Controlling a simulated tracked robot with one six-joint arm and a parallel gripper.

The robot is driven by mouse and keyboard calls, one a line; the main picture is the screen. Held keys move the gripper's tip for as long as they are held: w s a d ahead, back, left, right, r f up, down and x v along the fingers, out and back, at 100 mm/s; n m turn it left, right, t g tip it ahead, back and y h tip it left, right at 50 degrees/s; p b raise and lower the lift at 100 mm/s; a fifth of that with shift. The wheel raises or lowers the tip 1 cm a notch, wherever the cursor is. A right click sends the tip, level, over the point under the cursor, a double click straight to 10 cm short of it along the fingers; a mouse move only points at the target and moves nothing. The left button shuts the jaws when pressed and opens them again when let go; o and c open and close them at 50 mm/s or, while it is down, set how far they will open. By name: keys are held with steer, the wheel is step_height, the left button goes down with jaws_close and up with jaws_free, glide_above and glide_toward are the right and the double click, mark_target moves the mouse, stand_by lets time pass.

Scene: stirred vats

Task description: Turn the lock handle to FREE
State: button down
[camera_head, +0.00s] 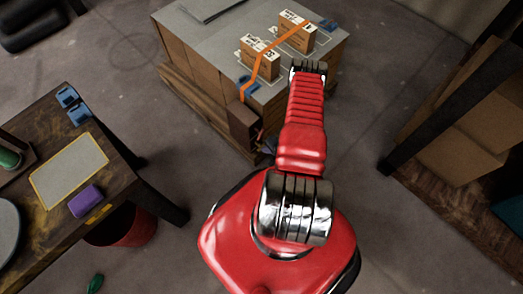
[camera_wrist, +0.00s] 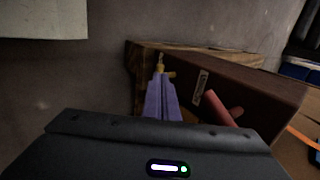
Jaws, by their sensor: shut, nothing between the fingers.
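A red handle (camera_wrist: 222,108) sticks out from the face of a brown box (camera_wrist: 250,90) in the wrist view; I take it for the lock handle. A small pale label (camera_wrist: 201,88) beside it is too small to read. My gripper's dark housing fills the bottom of the wrist view and hides the handle's lower part; its fingertips do not show there. In the head view my gripper (camera_head: 309,67) is at the end of my red arm, shut and empty, above the pallet's near right side. The brown box (camera_head: 243,125) shows there on the near face, left of my arm.
Two small cartons (camera_head: 259,59) and an orange strap (camera_head: 271,62) are on the stack. A workbench (camera_head: 125,180) stands left, a shelf (camera_head: 440,95) right.

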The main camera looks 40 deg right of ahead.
mark_target(259, 150)
steer(key=shift+x, duration=2.1)
